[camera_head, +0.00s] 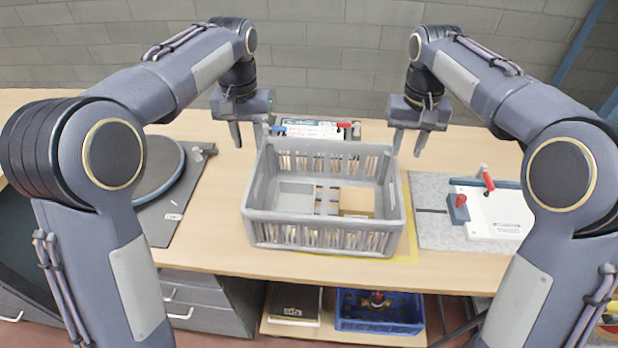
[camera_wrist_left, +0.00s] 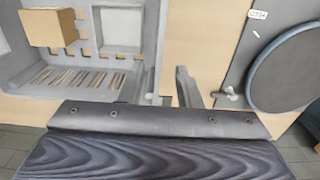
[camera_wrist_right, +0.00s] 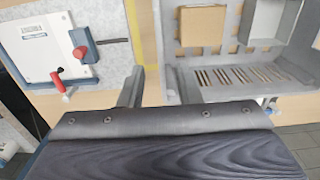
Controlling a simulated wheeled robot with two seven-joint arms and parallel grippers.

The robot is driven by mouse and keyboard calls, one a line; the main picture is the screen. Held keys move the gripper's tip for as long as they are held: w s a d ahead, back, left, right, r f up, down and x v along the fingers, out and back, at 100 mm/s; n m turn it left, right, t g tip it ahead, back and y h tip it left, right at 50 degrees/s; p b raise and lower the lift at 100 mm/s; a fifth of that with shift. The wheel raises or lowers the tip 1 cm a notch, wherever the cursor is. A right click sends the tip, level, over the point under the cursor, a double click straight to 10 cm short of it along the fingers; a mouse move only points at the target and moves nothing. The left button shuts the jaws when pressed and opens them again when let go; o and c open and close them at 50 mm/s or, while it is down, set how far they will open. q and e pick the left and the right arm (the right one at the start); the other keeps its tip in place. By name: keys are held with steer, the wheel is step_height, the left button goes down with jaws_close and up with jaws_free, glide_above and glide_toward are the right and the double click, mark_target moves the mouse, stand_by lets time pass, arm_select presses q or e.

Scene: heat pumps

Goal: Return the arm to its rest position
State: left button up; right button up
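My left gripper (camera_head: 250,134) hangs above the table at the back left corner of the grey crate (camera_head: 320,235). Its two fingers are apart, with nothing between them in the left wrist view (camera_wrist_left: 171,88). My right gripper (camera_head: 408,142) hangs near the crate's back right corner. Its fingers are also apart and empty in the right wrist view (camera_wrist_right: 151,86). Both arms are raised and bent, one on each side of the crate. Whether either gripper touches the crate's rim I cannot tell.
The crate holds a cardboard box (camera_head: 357,201) and a light grey bin (camera_head: 295,197). A dark round disc (camera_head: 160,170) lies on a mat at left. A white fixture (camera_head: 490,212) with red clamps sits at right. Another clamp fixture (camera_head: 310,129) stands behind the crate. A blue crate (camera_head: 378,325) is below.

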stand_by(0.3)
